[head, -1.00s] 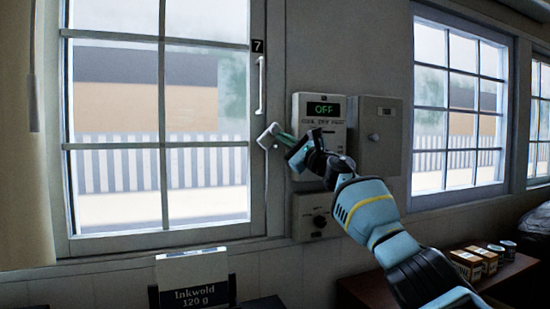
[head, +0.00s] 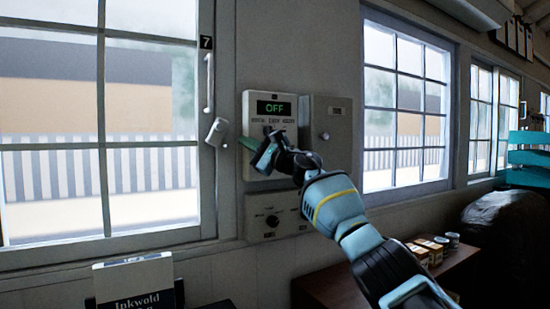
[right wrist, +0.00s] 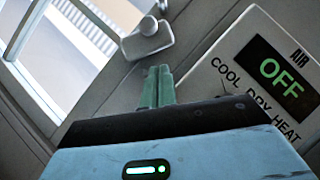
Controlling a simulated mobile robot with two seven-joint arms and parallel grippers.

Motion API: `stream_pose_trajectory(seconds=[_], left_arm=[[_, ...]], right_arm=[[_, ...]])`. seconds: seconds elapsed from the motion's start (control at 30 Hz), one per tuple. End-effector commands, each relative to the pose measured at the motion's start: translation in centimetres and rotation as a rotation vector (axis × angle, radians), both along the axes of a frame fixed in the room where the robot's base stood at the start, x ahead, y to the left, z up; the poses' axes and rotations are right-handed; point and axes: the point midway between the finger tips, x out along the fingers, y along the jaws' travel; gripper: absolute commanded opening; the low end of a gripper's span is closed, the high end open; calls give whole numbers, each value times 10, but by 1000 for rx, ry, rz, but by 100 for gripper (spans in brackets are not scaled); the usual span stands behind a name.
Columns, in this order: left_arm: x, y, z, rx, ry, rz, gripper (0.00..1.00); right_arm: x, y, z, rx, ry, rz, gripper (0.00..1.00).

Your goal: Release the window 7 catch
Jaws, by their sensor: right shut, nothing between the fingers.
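The window marked 7 (head: 150,150) fills the left of the head view, with its number plate (head: 206,42) high on the right frame. A small pale catch (head: 217,132) sits on that frame below a white upright handle (head: 209,83). The catch is tilted; it also shows in the right wrist view (right wrist: 148,38) with a round knob on it. My right gripper (head: 243,143) is shut and empty, just right of the catch and apart from it. Its green fingers (right wrist: 157,86) lie together in the right wrist view, pointing toward the catch. My left gripper is not in view.
An air control box (head: 270,98) reading OFF is mounted right behind my right gripper. A grey box (head: 335,112) adjoins it, and a smaller dial box (head: 277,222) is below. An Inkwold package (head: 132,278) stands at the lower left. A shelf (head: 325,292) holds small boxes.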

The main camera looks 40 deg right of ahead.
Motion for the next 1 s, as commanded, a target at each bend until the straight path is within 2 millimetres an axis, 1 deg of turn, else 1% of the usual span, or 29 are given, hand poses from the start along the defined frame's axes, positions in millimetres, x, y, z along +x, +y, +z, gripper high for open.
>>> stream_pose_trajectory(seconds=[0.07,0.23,0.43,0.7,0.83,1.0], left_arm=[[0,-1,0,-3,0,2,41],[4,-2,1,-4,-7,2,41],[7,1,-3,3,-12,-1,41],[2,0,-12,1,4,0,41],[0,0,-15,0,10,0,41],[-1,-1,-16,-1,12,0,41]], right_arm=[[-7,-4,-2,-2,-2,-4,0],[-21,-5,-7,-6,-1,-2,0],[-42,-13,-16,-5,0,-2,0],[-72,-22,-28,-2,1,-2,0],[-82,-24,-30,-1,0,0,0],[-87,-25,-30,-1,-2,0,0]])
